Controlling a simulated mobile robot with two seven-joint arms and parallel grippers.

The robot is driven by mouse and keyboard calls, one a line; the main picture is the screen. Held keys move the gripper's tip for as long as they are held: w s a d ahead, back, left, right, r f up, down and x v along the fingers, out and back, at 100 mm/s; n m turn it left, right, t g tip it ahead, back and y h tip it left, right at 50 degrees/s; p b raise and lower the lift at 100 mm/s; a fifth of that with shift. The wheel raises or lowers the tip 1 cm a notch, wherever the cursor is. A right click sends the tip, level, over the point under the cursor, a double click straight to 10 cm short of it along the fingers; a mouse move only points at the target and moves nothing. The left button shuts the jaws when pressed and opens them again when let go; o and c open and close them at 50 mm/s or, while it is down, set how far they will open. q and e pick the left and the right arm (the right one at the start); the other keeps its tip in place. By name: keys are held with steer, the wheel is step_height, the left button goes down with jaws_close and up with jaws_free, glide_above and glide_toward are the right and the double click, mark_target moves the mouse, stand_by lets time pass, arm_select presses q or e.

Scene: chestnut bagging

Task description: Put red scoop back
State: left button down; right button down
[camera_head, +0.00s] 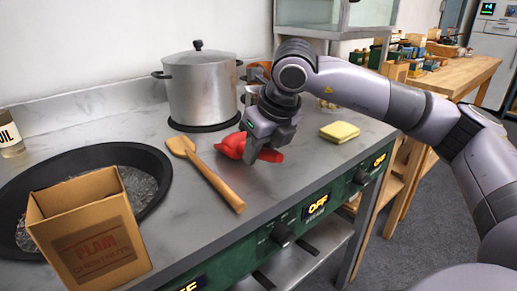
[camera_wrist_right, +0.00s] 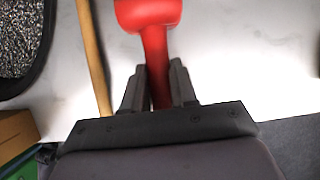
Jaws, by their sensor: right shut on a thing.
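The red scoop (camera_head: 233,146) is at the middle of the grey counter, right of the wooden spatula. My right gripper (camera_head: 262,152) comes down over it from the right and is shut on its handle. In the right wrist view the scoop (camera_wrist_right: 150,14) points away from me, with its red handle between the two dark fingers of the right gripper (camera_wrist_right: 158,88). The scoop is at or very near the counter surface; I cannot tell whether it touches. The gripper hides part of the handle in the head view. My left gripper is not in view.
A wooden spatula (camera_head: 210,177) lies left of the scoop. A lidded steel pot (camera_head: 202,92) stands behind. A cardboard box (camera_head: 85,230) stands by a black pan (camera_head: 145,152) of dark grains at the left. A yellow sponge (camera_head: 339,132) lies at the right. Counter in front is clear.

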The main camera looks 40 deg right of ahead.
steer(key=shift+f+b, duration=0.3)
steer(key=shift+f, duration=0.15)
steer(key=c, duration=0.8)
jaws_free()
steer(key=p+v, duration=0.1)
steer(key=v, duration=0.6)
steer(key=shift+r, duration=0.2)
steer(key=shift+s, duration=0.1)
